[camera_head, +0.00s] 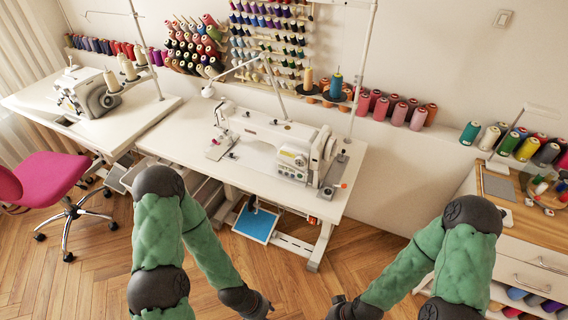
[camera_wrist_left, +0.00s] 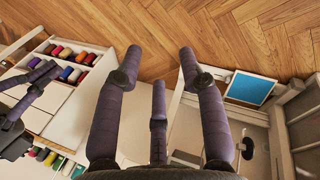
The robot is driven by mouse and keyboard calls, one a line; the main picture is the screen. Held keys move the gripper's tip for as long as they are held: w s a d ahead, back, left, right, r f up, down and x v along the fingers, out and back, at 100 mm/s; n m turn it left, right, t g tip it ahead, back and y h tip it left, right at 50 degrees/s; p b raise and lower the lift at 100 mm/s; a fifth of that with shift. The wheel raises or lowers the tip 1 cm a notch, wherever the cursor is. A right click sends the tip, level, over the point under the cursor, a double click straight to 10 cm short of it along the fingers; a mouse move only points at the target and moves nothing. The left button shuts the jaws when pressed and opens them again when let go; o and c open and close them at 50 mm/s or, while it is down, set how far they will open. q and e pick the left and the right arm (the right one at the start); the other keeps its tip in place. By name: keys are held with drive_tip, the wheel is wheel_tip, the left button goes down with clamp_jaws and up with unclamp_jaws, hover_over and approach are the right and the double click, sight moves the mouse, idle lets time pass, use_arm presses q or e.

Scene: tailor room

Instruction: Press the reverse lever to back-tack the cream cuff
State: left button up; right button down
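A white sewing machine (camera_head: 268,145) stands on a white sewing table (camera_head: 175,140) in the middle of the head view. The reverse lever is too small to make out on it. I cannot pick out the cream cuff in either view. My left gripper (camera_head: 268,308) is low in the head view, in front of and below the table. In the left wrist view its purple fingers (camera_wrist_left: 158,75) are spread and empty. My right gripper (camera_head: 334,304) is at the bottom edge, right of the left one. Its fingers also show spread at the left of the wrist view (camera_wrist_left: 42,76).
A blue pedal plate (camera_head: 255,223) lies under the table. A second machine (camera_head: 88,92) and a pink chair (camera_head: 48,178) stand at left. Thread cones (camera_head: 395,110) line the wall. A drawer cabinet (camera_head: 530,245) stands at right. Wooden floor is clear before the table.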

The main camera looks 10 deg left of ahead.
use_arm(q)
drive_tip(key=shift+w, duration=0.1)
drive_tip(key=c, duration=0.5)
drive_tip(key=w+t, duration=0.1)
drive_tip(key=w, duration=0.3)
drive_tip(key=w+a+r+m+t, duration=0.1)
drive_tip(key=w, duration=0.4)
drive_tip(key=w+r+m+t+b, duration=0.1)
drive_tip(key=w, duration=0.3)
drive_tip(key=shift+w+a+r+t, duration=0.1)
drive_tip(key=shift+w+a+t, duration=0.05)
drive_tip(key=shift+a+t, duration=0.2)
clamp_jaws()
drive_tip(key=w+a+r+m+t, duration=0.1)
drive_tip(key=w+r+m+t, duration=0.1)
drive_tip(key=w+r, duration=0.6)
drive_tip(key=w+a+r+m+t+b, duration=0.1)
drive_tip(key=w+r+m+t, duration=0.1)
drive_tip(key=w+r+t, duration=0.3)
drive_tip(key=w+a+r+m+t, duration=0.1)
drive_tip(key=w+r+t, duration=0.3)
drive_tip(key=w+r, duration=0.8)
drive_tip(key=shift+w+a+r+m+b, duration=0.3)
drive_tip(key=shift+w+m, duration=0.3)
drive_tip(key=shift+w, duration=0.45)
